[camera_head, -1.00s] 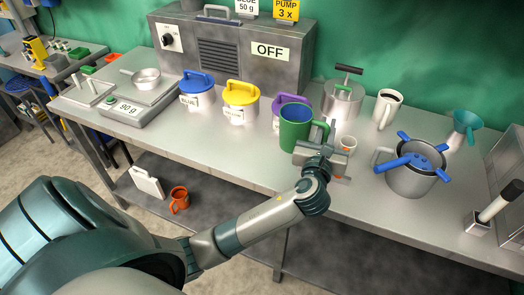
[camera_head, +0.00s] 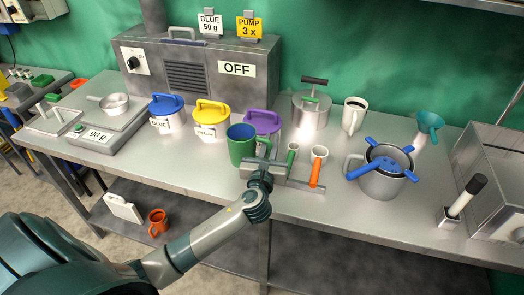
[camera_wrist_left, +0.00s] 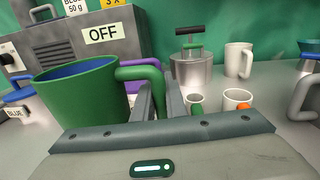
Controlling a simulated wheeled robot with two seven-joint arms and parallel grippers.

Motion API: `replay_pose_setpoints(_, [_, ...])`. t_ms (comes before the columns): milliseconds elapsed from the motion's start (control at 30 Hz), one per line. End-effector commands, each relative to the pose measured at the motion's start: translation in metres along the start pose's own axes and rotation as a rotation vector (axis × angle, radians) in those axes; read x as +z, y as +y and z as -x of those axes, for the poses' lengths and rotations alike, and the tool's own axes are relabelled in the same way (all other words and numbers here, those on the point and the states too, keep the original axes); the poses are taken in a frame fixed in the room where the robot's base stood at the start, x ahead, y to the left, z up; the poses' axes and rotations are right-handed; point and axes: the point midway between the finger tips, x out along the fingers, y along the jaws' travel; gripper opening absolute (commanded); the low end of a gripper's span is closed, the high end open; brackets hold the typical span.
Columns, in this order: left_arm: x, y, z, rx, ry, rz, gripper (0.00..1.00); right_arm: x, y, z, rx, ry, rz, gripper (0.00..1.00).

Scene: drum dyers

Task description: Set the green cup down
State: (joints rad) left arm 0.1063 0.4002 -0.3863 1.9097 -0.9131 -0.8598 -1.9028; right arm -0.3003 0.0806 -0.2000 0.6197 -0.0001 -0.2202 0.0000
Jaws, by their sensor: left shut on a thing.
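The green cup (camera_head: 240,147), dark green outside and blue inside, is upright at the front of the bench, in front of the purple-lidded canister. My left gripper (camera_head: 262,164) is shut on the cup's handle, on the cup's right side. In the left wrist view the cup (camera_wrist_left: 82,97) stands left of the fingers, and its handle (camera_wrist_left: 143,73) reaches between them. The cup's underside is partly hidden, so I cannot tell whether it touches the bench top (camera_head: 330,205). My right gripper is not in view.
Blue (camera_head: 166,113), yellow (camera_head: 211,119) and purple (camera_head: 262,122) lidded canisters stand behind and left. A steel pot with a blue strainer (camera_head: 381,180) is right.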

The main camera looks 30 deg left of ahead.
Motion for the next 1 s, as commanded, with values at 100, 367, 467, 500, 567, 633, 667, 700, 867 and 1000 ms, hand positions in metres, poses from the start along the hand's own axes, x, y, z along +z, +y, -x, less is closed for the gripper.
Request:
replay_pose_setpoints(100, [-0.010,0.018,-0.007,0.002,0.001,-0.003,0.00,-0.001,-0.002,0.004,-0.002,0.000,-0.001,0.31])
replay_pose_setpoints(367, [-0.018,0.030,-0.011,0.000,-0.001,0.001,0.00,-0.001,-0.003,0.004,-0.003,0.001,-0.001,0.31])
replay_pose_setpoints(467, [-0.018,0.029,-0.011,0.000,-0.001,0.001,0.00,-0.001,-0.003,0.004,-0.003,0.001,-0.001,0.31])
replay_pose_setpoints(500, [-0.018,0.029,-0.011,0.000,-0.001,0.001,0.00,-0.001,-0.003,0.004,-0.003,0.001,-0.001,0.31])
replay_pose_setpoints(567, [-0.018,0.029,-0.011,0.000,-0.001,0.001,0.00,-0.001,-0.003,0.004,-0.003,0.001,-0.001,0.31])
replay_pose_setpoints(633, [-0.019,0.029,-0.011,0.000,0.000,0.001,0.00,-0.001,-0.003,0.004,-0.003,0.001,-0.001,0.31])
replay_pose_setpoints(667, [-0.020,0.029,-0.011,0.000,0.000,0.001,0.00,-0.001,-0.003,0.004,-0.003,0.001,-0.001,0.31])
replay_pose_setpoints(700, [-0.023,0.029,-0.011,0.000,0.001,0.000,0.00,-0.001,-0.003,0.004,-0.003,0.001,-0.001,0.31])
replay_pose_setpoints(867, [-0.042,0.030,-0.011,0.001,0.003,-0.001,0.00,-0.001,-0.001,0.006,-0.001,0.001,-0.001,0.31])
replay_pose_setpoints(1000, [-0.056,0.030,-0.011,0.001,0.002,-0.001,0.00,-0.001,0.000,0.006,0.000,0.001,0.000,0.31])
